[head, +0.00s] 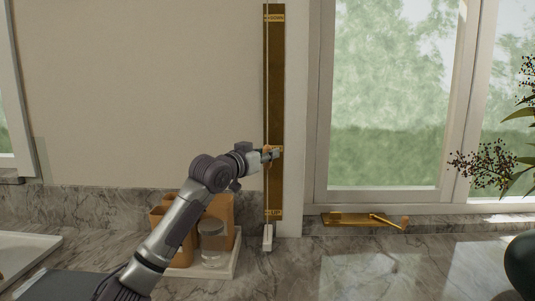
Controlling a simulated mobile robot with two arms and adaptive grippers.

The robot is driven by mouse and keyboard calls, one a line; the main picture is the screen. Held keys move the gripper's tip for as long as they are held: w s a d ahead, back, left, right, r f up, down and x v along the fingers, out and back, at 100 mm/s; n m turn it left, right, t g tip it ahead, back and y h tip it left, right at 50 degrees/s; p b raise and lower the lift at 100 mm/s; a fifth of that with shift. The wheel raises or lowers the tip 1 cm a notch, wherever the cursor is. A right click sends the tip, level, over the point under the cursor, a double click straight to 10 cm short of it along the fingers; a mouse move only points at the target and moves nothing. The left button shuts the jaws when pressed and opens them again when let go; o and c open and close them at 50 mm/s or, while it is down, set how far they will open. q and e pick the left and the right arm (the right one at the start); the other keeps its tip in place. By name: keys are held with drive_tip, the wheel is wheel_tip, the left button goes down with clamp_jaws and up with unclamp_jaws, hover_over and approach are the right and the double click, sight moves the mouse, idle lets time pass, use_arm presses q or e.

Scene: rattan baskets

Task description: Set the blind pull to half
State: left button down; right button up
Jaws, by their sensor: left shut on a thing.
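The blind pull's brown vertical board (274,95) is fixed on the wall beside the window, with a cord running along it. It has a brass label near the top, one near the middle, and one marked "UP" near the bottom. My left gripper (271,154) is at the middle label, shut on the pull, an orange-brown piece (267,165) mostly hidden by the fingers. A white weight or block (268,237) stands at the foot of the board. My right gripper is not in view.
A white tray (232,262) with wooden boxes (220,208) and a glass jar (212,243) stands under my left arm. A brass window handle (365,219) lies along the sill. A dark vase (521,262) with a plant is at the right. The marble counter between is clear.

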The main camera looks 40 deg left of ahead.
use_arm(q)
drive_tip(key=c, duration=0.9)
unclamp_jaws()
drive_tip(key=shift+s, duration=0.1)
drive_tip(key=s, duration=0.4)
drive_tip(key=s+d, duration=0.1)
drive_tip(key=s, duration=0.7)
drive_tip(key=shift+d, duration=0.2)
